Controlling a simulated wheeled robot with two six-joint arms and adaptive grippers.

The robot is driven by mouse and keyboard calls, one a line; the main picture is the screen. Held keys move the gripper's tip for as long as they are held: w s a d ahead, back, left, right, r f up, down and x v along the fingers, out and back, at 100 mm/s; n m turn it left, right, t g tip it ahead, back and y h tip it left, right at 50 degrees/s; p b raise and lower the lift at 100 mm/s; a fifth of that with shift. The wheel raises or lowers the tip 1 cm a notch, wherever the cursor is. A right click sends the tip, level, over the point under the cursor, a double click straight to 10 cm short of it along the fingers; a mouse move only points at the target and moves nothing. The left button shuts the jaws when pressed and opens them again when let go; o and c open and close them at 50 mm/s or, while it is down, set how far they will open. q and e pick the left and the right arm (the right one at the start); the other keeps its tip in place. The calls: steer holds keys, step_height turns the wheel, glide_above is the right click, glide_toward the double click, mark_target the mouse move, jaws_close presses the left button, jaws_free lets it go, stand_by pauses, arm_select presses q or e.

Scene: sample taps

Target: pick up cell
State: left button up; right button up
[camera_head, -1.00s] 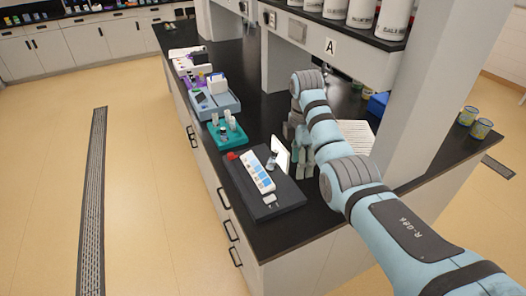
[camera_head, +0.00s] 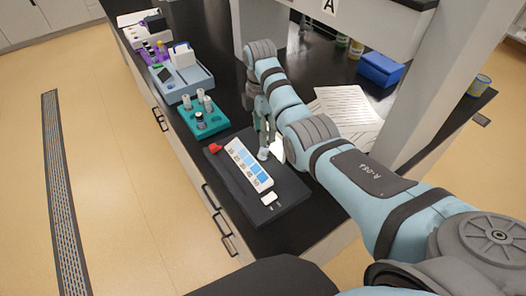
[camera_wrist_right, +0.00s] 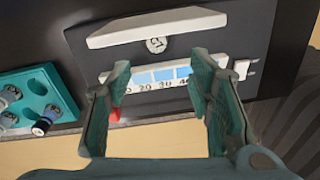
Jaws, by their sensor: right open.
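A small round glass cell (camera_head: 263,153) stands on the dark tray (camera_head: 292,190), between the numbered blue colour strip (camera_head: 248,165) and an upright white panel (camera_head: 277,148). The right wrist view shows the cell from above as a small round top (camera_wrist_right: 156,44), next to the white panel (camera_wrist_right: 150,26) and the strip (camera_wrist_right: 165,78). My right gripper (camera_head: 266,127) is just above and behind the cell. In the right wrist view its open jaws (camera_wrist_right: 160,66) are empty, with the cell lying between their lines and beyond the tips. My left gripper is not in view.
A teal rack (camera_head: 211,126) with vials stands left of the tray. A red item (camera_head: 215,148) lies at the tray's corner and a small white piece (camera_head: 269,198) near its front. A grey-blue instrument (camera_head: 186,82), papers (camera_head: 345,106) and a blue box (camera_head: 380,68) are farther off.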

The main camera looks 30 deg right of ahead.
mark_target(265, 147)
steer(key=shift+s+f, duration=0.2)
steer(key=shift+f, duration=0.3)
steer(key=shift+s+f, duration=0.15)
steer(key=shift+f, duration=0.35)
steer(key=f, duration=0.3)
steer(key=w+d+f, duration=0.1)
steer(key=f, duration=0.1)
steer(key=shift+b, duration=0.3)
steer(key=shift+f, duration=0.35)
steer(key=shift+s+r, duration=0.2)
steer(key=c, duration=0.4)
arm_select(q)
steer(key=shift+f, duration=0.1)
arm_select(e)
steer(key=c, duration=0.6)
